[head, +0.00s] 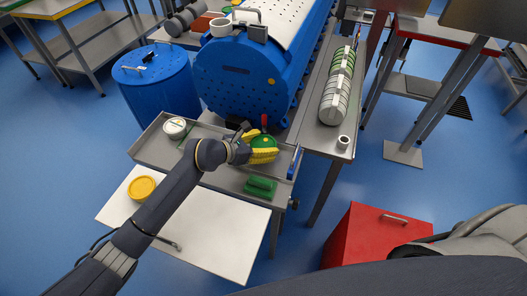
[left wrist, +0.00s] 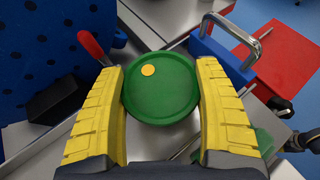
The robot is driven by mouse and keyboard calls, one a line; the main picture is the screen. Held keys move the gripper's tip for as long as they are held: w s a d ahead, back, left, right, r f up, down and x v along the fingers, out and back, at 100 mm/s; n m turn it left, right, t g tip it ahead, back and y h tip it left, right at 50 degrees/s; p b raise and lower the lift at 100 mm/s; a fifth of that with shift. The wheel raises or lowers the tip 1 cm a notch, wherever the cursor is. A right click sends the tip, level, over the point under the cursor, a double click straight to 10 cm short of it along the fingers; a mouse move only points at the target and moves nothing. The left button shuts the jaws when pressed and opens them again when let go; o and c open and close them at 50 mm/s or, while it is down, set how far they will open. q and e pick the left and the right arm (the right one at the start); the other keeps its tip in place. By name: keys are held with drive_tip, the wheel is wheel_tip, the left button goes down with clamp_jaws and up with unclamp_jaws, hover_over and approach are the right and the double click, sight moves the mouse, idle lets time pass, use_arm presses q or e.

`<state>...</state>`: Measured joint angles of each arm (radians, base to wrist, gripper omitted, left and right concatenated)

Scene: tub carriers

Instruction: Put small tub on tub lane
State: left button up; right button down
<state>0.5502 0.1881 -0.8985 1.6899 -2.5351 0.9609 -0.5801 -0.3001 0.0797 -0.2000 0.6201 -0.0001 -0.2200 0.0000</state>
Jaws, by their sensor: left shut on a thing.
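A round green tub (head: 263,142) with an orange dot on its lid is between the yellow fingers of my left gripper (head: 258,149), over the right part of a grey tray (head: 214,167). In the left wrist view the green tub (left wrist: 160,95) sits between both yellow fingers, and the left gripper (left wrist: 160,75) is shut on it. I cannot tell whether the tub touches the surface below. A white tub with a yellow dot (head: 175,126) stands at the tray's left end. No surface is clearly marked as the tub lane.
A big blue drum (head: 240,80) stands behind the tray. A green block (head: 260,187) lies at the tray's front right. A yellow round tub (head: 142,188) is on the white board (head: 210,240) in front. A red cabinet (head: 360,240) stands at right.

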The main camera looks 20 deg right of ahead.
use_arm(q)
drive_tip(key=shift+f, duration=1.8)
drive_tip(key=o, duration=1.3)
drive_tip(key=shift+f, duration=0.15)
drive_tip(key=shift+o, duration=0.2)
drive_tip(key=v, duration=1.2)
